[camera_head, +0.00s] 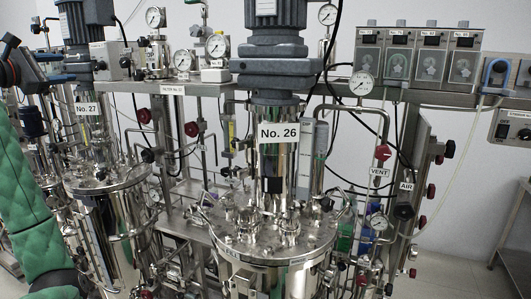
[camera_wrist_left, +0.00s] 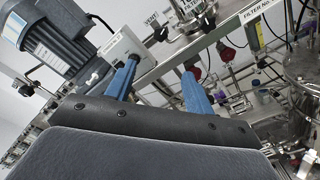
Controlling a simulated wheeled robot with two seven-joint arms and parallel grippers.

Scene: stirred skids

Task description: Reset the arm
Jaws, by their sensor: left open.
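My left arm comes up the left edge of the head view in a green sleeve, with its dark wrist at the top left. My left gripper (camera_head: 52,66) is there, in front of the skid marked No. 27. In the left wrist view its two blue fingers (camera_wrist_left: 160,68) stand apart with nothing between them. A grey motor and a white plate lie behind the fingers in that view. My right arm and right gripper are not in view.
The No. 26 mixing vessel (camera_head: 275,245) stands in the middle, with the No. 27 vessel (camera_head: 125,230) on the left. Pipes, gauges and red-knobbed valves crowd around them. Several small pumps (camera_head: 415,58) sit on the upper rail at right. Bare floor (camera_head: 450,275) shows at lower right.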

